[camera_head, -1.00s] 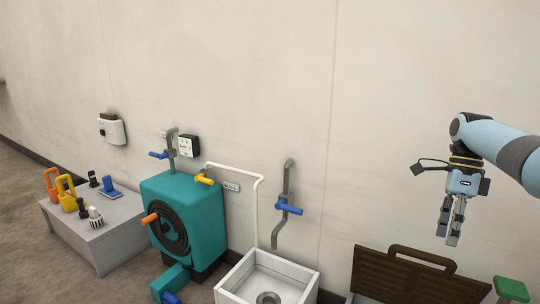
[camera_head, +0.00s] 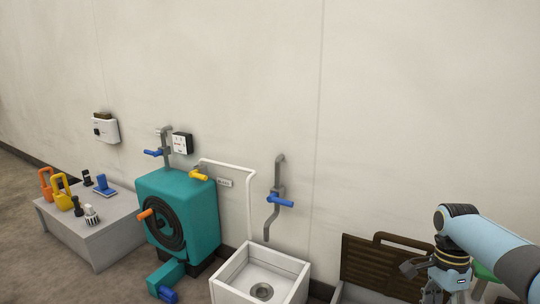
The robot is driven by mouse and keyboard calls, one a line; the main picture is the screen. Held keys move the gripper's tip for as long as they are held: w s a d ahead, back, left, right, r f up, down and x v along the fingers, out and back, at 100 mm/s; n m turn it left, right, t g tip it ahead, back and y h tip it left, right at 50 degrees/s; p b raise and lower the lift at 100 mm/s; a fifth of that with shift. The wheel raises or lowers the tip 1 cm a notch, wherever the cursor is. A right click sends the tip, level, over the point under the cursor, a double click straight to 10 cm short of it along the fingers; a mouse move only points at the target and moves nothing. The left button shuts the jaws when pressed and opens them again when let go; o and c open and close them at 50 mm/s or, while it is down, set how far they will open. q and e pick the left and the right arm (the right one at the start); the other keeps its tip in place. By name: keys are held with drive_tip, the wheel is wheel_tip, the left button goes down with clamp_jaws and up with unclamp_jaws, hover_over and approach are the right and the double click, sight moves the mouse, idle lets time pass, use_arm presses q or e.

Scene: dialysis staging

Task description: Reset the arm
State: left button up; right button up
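My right gripper (camera_head: 440,296) is at the lower right of the head view, in front of the brown slatted panel. It points down, and the bottom edge of the picture cuts off its fingertips. I cannot tell how far apart its fingers are, and nothing held shows. My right arm comes in from the right edge, low in the picture. My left gripper and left arm are not in view.
A teal machine (camera_head: 203,216) with a coiled hose stands by the wall. A white sink (camera_head: 303,278) is right of it. A brown slatted panel (camera_head: 372,262) stands farther right. A grey table (camera_head: 100,248) with padlocks is at left. A blue-handled tap (camera_head: 280,200) is on the wall.

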drive_tip(key=s+a+f+n+t+h, duration=0.1)
drive_tip(key=s+a+f+n, duration=0.1)
drive_tip(key=s+f+n, duration=0.75)
drive_tip(key=s+a+f+n+t, duration=0.15)
drive_tip(key=s+f, duration=0.55)
drive_tip(key=s, duration=0.7)
use_arm(q)
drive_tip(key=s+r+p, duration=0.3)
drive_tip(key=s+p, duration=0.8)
drive_tip(key=p, duration=0.2)
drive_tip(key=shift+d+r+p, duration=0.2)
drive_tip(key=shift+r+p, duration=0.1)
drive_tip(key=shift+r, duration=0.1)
use_arm(e)
drive_tip(key=s+a+r+n, duration=0.1)
drive_tip(key=s+a+n, duration=0.1)
drive_tip(key=s, duration=1.1)
drive_tip(key=s+a+r+n, duration=0.1)
drive_tip(key=s+n, duration=0.4)
drive_tip(key=s, duration=0.8)
drive_tip(key=shift+s+a+r, duration=0.25)
drive_tip(key=shift+a+r, duration=0.15)
drive_tip(key=shift+a, duration=0.2)
drive_tip(key=shift+t, duration=0.25)
